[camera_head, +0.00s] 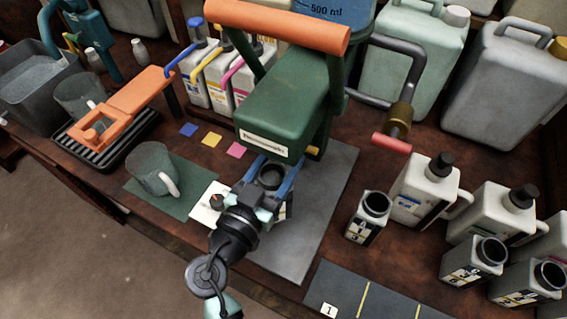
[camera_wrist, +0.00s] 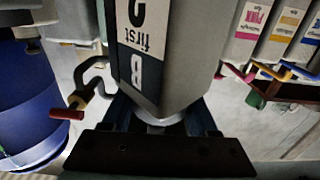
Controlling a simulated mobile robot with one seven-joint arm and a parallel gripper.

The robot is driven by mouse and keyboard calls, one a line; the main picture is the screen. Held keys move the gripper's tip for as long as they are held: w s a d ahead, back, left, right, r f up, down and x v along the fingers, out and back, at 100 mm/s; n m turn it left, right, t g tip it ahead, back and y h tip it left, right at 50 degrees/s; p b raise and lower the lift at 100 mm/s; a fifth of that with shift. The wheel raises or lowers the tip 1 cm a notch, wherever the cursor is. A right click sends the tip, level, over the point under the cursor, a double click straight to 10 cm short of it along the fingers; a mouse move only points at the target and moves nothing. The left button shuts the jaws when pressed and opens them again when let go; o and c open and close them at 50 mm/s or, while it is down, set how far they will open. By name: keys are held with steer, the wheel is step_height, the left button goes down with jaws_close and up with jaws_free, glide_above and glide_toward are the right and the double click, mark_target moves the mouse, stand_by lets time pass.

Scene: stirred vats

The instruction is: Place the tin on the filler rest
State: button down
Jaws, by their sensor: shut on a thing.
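A pale grey tin with a dark round mouth (camera_head: 270,178) is between the blue fingers of my gripper (camera_head: 268,184). In the wrist view, the tin (camera_wrist: 175,50) fills the middle, and its black-and-white label reads "first", "B" and "2". My gripper is shut on the tin, in front of and just below the green machine (camera_head: 285,105). The tin's lower part is hidden in the head view. No part is marked as the filler rest; a black ribbed tray (camera_head: 120,135) lies under an orange lever at left. I cannot tell whether the tin touches anything below.
A grey mat (camera_head: 318,215) lies beneath the machine. A glass jug (camera_head: 153,168) stands on a green mat at left. Several similar tins, including one (camera_head: 368,217), and white jugs stand at right. A dark numbered strip (camera_head: 375,300) lies at front. A crank (camera_head: 393,140) juts out right.

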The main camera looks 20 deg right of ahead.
steer(key=f, duration=0.2)
steer(key=d+f, duration=0.1)
steer(key=shift+w+f, duration=0.25)
steer(key=shift+w, duration=0.1)
steer(key=shift+f+b, duration=0.2)
steer(key=shift+b, duration=0.15)
steer(key=shift+c, duration=0.8)
jaws_free()
steer(key=shift+r, duration=0.1)
steer(key=shift+r+p, duration=0.15)
steer(key=shift+p, duration=0.2)
steer(key=b+v, duration=0.1)
steer(key=v, duration=1.1)
steer(key=shift+b, duration=0.3)
